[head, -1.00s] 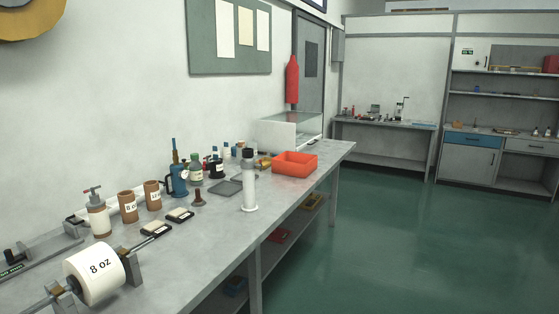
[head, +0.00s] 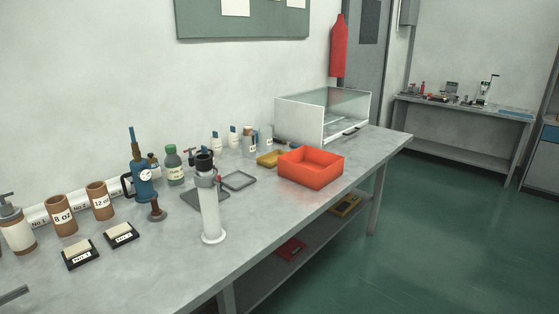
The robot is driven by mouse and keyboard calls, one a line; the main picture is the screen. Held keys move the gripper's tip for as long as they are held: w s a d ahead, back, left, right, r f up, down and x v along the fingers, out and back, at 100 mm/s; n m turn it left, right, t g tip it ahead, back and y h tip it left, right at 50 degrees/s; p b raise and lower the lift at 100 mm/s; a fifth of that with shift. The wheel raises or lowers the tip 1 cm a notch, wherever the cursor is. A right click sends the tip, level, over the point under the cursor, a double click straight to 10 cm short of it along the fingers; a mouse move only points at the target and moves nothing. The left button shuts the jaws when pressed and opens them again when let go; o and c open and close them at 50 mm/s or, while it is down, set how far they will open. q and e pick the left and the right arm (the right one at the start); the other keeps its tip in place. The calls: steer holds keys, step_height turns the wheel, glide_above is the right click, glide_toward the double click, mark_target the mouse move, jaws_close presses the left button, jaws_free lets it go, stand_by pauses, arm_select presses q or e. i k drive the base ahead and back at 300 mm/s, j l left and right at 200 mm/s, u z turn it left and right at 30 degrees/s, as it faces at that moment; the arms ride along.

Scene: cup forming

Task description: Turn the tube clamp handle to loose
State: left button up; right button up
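A white upright tube (head: 210,213) with a flared foot stands near the bench's front edge, in the middle of the head view. Neither of my grippers is in view.
The grey bench (head: 262,225) holds a blue pump-like device with a gauge (head: 144,187), brown cups (head: 61,216), a green bottle (head: 174,166), an orange tray (head: 311,168) and a glass-sided case (head: 322,117). Green floor (head: 430,230) is free to the right.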

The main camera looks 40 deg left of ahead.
mark_target(218, 183)
steer(key=i+u, duration=0.25)
steer(key=i, duration=0.2)
steer(key=i+l+u, duration=0.2)
steer(key=i, duration=0.2)
steer(key=i+l+u, duration=0.25)
steer(key=i, duration=0.2)
steer(key=i+l+u, duration=0.2)
steer(key=u, duration=0.3)
steer(key=i+l+u, duration=0.35)
steer(key=u, duration=0.15)
steer(key=i+l+u, duration=0.15)
steer(key=l+u, duration=0.2)
steer(key=u, duration=0.15)
steer(key=i+l+u, duration=0.1)
steer(key=l+u, duration=0.4)
